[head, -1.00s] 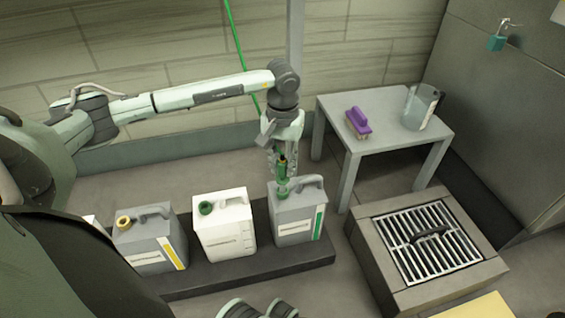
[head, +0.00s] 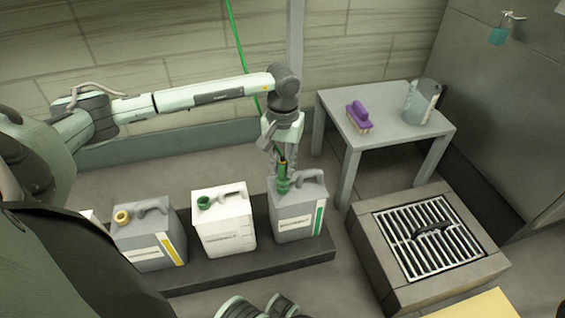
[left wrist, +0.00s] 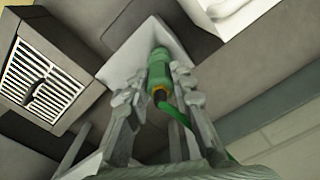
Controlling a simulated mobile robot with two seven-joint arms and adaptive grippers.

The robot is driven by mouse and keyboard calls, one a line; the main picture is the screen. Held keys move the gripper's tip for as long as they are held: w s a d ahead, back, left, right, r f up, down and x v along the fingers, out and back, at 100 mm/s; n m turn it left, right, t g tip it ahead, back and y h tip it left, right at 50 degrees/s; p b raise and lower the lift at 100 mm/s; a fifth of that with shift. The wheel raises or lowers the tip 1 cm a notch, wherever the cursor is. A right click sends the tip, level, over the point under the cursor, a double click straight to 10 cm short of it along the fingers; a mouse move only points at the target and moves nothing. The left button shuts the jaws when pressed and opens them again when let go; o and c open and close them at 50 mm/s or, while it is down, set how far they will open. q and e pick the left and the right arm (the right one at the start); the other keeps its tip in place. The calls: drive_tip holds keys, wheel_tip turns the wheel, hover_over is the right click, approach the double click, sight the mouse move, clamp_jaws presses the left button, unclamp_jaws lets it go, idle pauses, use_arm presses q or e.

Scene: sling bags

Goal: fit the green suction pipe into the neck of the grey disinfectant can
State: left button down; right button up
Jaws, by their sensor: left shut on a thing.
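The green suction pipe (head: 282,183) is upright between the fingers of my left gripper (head: 281,165), which is shut on it. Its lower end meets the top of the grey disinfectant can (head: 297,215) with the green stripe, at the neck beside the handle. The neck is covered by the pipe, so I cannot tell how deep it sits. In the left wrist view the pipe's green body (left wrist: 160,70) shows between the fingers, with an orange ring and a thin green hose, over the pale can top (left wrist: 125,62).
A white can (head: 224,222) with a green neck and a grey can (head: 150,245) with a yellow neck stand left on the dark plinth (head: 240,265). A table (head: 385,135) holds a purple brush (head: 358,117) and a clear jug (head: 420,103). A floor grate (head: 425,235) lies right.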

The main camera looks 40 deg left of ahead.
use_arm(q)
drive_tip(key=shift+f, duration=0.9)
drive_tip(key=c, duration=1.2)
unclamp_jaws()
wheel_tip(320, 180, up, 12)
drive_tip(key=shift+r, duration=0.1)
